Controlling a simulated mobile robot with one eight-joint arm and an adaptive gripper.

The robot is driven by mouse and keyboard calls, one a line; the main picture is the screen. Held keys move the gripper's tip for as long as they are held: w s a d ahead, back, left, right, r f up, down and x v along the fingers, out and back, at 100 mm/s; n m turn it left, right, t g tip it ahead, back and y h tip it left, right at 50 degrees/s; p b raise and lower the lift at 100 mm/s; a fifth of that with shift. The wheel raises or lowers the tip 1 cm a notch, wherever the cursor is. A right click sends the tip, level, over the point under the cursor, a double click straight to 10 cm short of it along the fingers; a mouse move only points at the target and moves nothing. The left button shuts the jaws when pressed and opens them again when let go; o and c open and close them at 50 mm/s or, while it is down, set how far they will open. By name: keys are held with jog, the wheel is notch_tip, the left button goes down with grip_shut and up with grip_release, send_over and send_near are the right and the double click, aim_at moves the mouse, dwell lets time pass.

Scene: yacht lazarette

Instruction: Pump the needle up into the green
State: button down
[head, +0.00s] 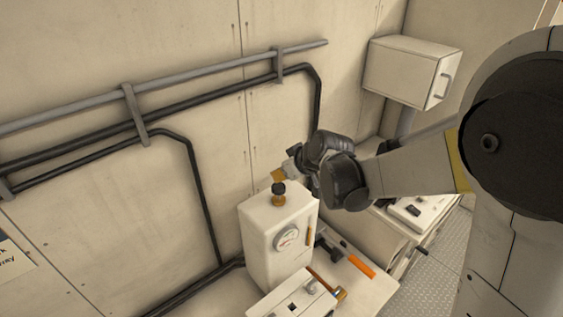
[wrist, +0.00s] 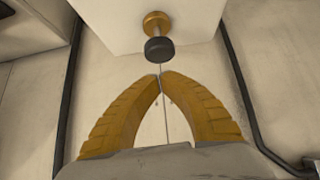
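A cream pump box (head: 262,235) stands on the bench below the wall pipes. On its top is a black knob (head: 278,187) on a brass collar (head: 279,200). A round white gauge (head: 286,238) is on its front; its needle and any green band are too small to read. My gripper (head: 278,175) is just above the knob in the head view. In the wrist view its yellow fingers (wrist: 161,75) meet at the tips with nothing between them. The knob (wrist: 159,49) and brass collar (wrist: 157,24) lie just beyond the tips, apart from them in the picture.
An orange-handled tool (head: 358,264) lies on the bench right of the box. A white switch box (head: 294,300) sits in front. A wall cabinet (head: 410,70) hangs at upper right. Dark pipes (head: 195,180) run along the wall behind.

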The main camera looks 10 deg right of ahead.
aim_at(282, 187)
jog(key=shift+f, duration=0.9)
jog(key=shift+s+d, duration=0.1)
notch_tip(282, 187, down, 4)
jog(key=b, duration=0.3)
jog(key=shift+r, duration=0.3)
jog(key=r+p, duration=0.2)
jog(key=r, duration=0.1)
jog(key=r+p, duration=0.1)
jog(key=shift+a+r, duration=0.25)
jog(key=shift+r, duration=0.15)
jog(key=v, duration=0.9)
jog(key=shift+s+d, duration=0.25)
jog(key=shift+s, duration=0.05)
